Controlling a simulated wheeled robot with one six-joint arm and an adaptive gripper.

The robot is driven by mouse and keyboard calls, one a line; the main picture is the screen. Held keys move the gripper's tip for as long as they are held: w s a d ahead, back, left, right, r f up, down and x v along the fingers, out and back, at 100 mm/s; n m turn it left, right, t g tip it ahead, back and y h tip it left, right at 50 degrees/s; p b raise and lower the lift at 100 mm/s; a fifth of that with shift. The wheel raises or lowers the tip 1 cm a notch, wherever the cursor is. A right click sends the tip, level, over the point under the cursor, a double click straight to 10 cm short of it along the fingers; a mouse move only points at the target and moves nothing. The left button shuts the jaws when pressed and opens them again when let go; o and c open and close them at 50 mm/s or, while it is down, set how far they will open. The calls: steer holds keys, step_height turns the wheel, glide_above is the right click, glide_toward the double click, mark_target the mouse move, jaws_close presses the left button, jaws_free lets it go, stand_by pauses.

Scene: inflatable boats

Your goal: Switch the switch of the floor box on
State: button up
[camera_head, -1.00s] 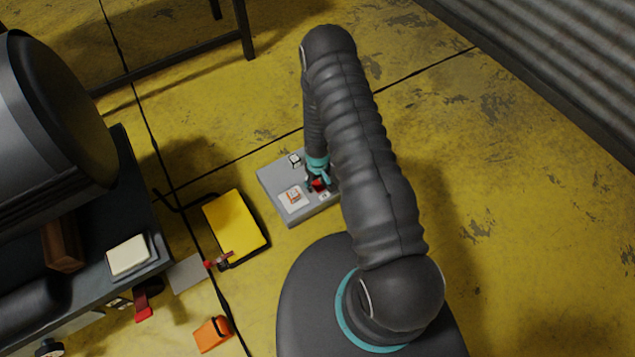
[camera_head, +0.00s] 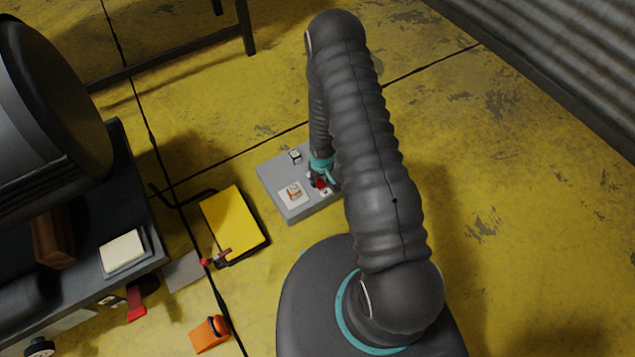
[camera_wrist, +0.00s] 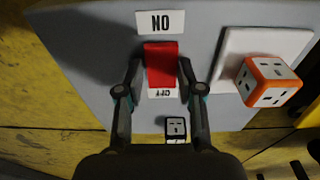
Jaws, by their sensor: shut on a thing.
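The grey floor box (camera_head: 272,182) lies on the yellow floor. Its red switch (camera_wrist: 161,64) stands in the wrist view between the "ON" label (camera_wrist: 160,22) and the "OFF" label (camera_wrist: 163,93), both upside down there. The lever's lower end reaches the edge of the "OFF" label; the "ON" label is uncovered. My gripper (camera_wrist: 159,72) is shut on the red switch, one finger on each side. In the head view my gripper (camera_head: 321,177) is at the box's right part, and my arm hides the box's right edge.
An orange-and-white socket cube (camera_wrist: 268,82) sits on a white plate beside the switch. A small black-and-white socket (camera_wrist: 176,127) is near the box's edge. A yellow panel (camera_head: 231,222) and an orange object (camera_head: 210,334) lie left of the box. Floor beyond the box is clear.

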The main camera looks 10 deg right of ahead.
steer(key=t+b, duration=0.1)
steer(key=b, duration=0.3)
steer(key=shift+d+f, duration=0.15)
steer(key=shift+f, duration=0.25)
jaws_close()
steer(key=shift+y+b, duration=0.3)
steer(key=shift+b, duration=0.2)
steer(key=shift+s+r+t+b, duration=0.15)
steer(key=shift+r+t+b, duration=0.2)
steer(key=shift+b, duration=0.45)
steer(key=o, duration=1.1)
jaws_free()
steer(key=shift+s+r, duration=0.1)
steer(key=shift+r, duration=0.05)
